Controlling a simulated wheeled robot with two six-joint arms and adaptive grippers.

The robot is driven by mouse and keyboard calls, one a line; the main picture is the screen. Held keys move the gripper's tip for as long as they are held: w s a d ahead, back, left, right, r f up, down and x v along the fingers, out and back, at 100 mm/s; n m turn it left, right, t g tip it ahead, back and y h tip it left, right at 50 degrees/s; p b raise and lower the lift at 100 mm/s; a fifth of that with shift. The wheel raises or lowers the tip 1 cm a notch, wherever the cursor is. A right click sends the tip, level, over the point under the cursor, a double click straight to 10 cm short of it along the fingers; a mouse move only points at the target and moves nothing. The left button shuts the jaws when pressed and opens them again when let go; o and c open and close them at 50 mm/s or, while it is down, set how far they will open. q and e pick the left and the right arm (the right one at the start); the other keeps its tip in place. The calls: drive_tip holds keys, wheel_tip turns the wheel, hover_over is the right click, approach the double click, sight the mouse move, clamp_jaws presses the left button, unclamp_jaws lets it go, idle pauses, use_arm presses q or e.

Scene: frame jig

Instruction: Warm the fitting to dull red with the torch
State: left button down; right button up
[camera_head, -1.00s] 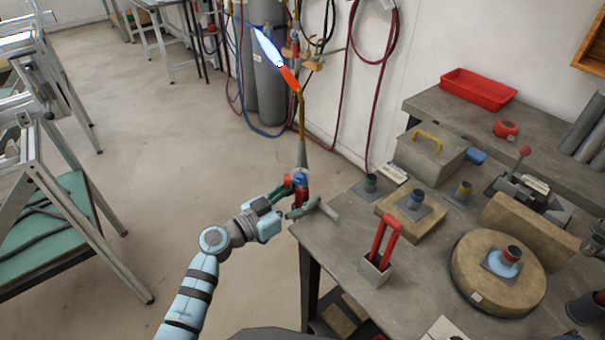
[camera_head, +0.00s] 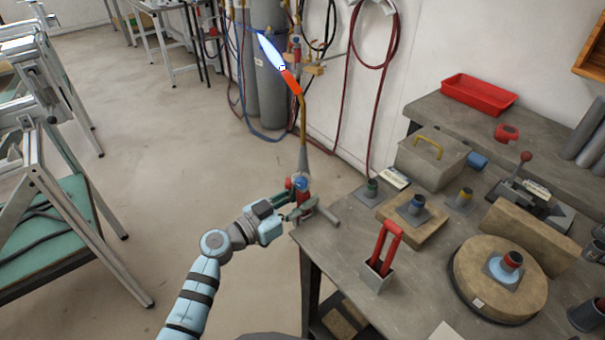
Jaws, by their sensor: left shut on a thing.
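My left gripper (camera_head: 288,208) is shut on the torch (camera_head: 303,158) near the front left corner of the workbench. The torch stands roughly upright, with its neck bent up and to the left. A blue-white flame (camera_head: 270,52) burns from its orange-red tip, pointing away from the bench parts. A short fitting (camera_head: 512,260) with a dark top and reddish side stands on a bluish plate on the round tan block (camera_head: 470,262). It shows no clear glow and the flame is well apart from it. I cannot tell for sure that this is the task's fitting. My right gripper is not in view.
Similar short parts stand on the bench, one with a green band (camera_head: 371,188), one blue (camera_head: 416,204), one yellow (camera_head: 464,198). A red tray (camera_head: 480,94) lies behind. Gas cylinders (camera_head: 270,85) and hoses stand behind the flame.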

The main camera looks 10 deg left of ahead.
sight(299, 174)
use_arm(q)
drive_tip(key=shift+r+p, duration=2.7)
drive_tip(key=shift+r, duration=1.5)
drive_tip(key=shift+s+a+f, duration=0.1)
drive_tip(key=shift+s+a, duration=0.1)
drive_tip(key=shift+a, duration=0.05)
drive_tip(key=b+v, duration=0.2)
drive_tip(key=v, duration=0.5)
drive_tip(key=shift+s, duration=0.15)
